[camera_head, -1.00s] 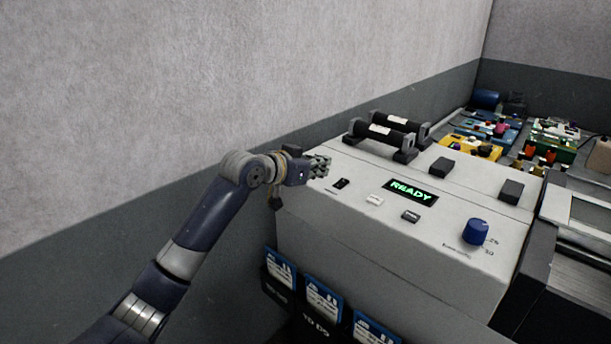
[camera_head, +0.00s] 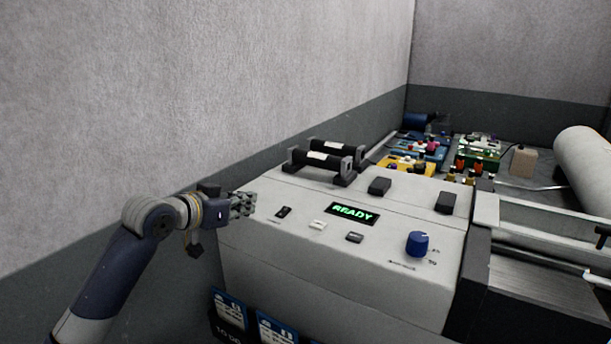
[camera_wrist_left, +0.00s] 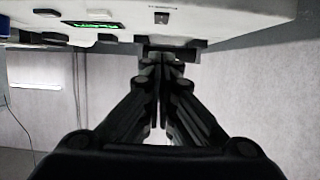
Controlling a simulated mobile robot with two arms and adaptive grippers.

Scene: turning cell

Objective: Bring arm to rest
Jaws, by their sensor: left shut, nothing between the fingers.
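My left arm (camera_head: 110,270) comes in from the lower left in the head view. Its gripper (camera_head: 243,204) is at the left edge of the white control housing (camera_head: 310,270), beside the small black switch (camera_head: 284,212). In the left wrist view the gripper (camera_wrist_left: 161,62) has its fingers together and nothing is seen between them. The housing also shows there along the top (camera_wrist_left: 205,12). Whether the gripper touches the housing is hard to tell. My right gripper is not in view.
The housing carries a green READY display (camera_head: 352,213), a blue knob (camera_head: 417,243) and black rollers (camera_head: 318,164). Blue-topped cards (camera_head: 230,309) hang on its front. A machine bed (camera_head: 530,270) stands at right. A grey wall (camera_head: 200,90) runs behind the arm.

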